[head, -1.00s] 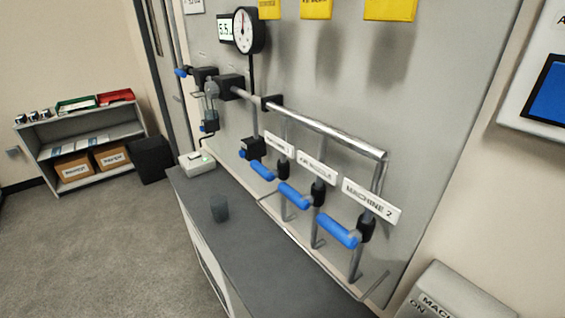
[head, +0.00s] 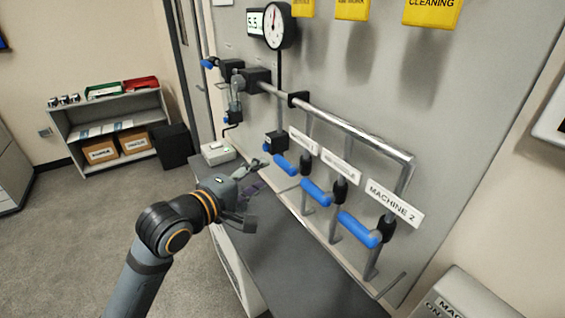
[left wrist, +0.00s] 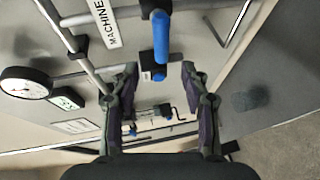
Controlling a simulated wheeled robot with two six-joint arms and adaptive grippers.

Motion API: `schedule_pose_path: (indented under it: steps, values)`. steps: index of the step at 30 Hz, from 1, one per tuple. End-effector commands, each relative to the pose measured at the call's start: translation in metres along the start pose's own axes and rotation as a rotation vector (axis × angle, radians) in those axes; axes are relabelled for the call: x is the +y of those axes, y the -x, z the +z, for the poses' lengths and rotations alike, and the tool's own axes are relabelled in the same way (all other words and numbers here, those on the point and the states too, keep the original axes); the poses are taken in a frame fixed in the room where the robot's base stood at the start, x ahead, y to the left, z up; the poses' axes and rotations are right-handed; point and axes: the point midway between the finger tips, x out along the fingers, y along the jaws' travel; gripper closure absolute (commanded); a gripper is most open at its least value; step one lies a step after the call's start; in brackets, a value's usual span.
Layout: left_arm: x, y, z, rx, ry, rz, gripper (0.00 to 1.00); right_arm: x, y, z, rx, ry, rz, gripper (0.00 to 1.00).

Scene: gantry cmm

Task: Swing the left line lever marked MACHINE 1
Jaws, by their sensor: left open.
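The left line lever (head: 285,164) is a blue handle on a black valve, below the white MACHINE 1 label (head: 303,141). In the left wrist view the blue lever (left wrist: 161,36) lies ahead, just beyond the fingertips, beside its label (left wrist: 103,22). My left gripper (head: 262,178) is open and empty, to the left of the lever in the head view. In the left wrist view its two fingers (left wrist: 160,70) are spread wide, with the lever lined up between them; I see no contact. My right gripper is not in view.
A middle blue lever (head: 316,191) and a right lever (head: 358,229) under the MACHINE 2 label (head: 394,203) hang close by on the same pipe (head: 350,128). A dark bench top (head: 300,265) lies below.

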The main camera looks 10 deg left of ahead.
Motion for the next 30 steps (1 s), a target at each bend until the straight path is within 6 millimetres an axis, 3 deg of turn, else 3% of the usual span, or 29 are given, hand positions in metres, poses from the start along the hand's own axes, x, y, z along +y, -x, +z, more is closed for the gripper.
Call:
schedule_pose_path:
  steps: [8, 13, 22, 30]
  values:
    - [0.001, -0.010, -0.003, 0.007, 0.009, 0.003, 0.54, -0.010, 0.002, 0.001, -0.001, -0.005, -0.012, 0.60]
    - [0.001, -0.029, 0.000, 0.000, 0.011, 0.003, 0.54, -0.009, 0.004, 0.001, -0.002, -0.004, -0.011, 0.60]
    - [0.001, -0.086, -0.001, 0.002, 0.005, -0.002, 0.54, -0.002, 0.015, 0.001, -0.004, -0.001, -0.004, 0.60]
    - [-0.001, -0.105, -0.001, 0.003, 0.000, -0.002, 0.54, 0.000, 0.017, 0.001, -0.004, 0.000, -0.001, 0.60]
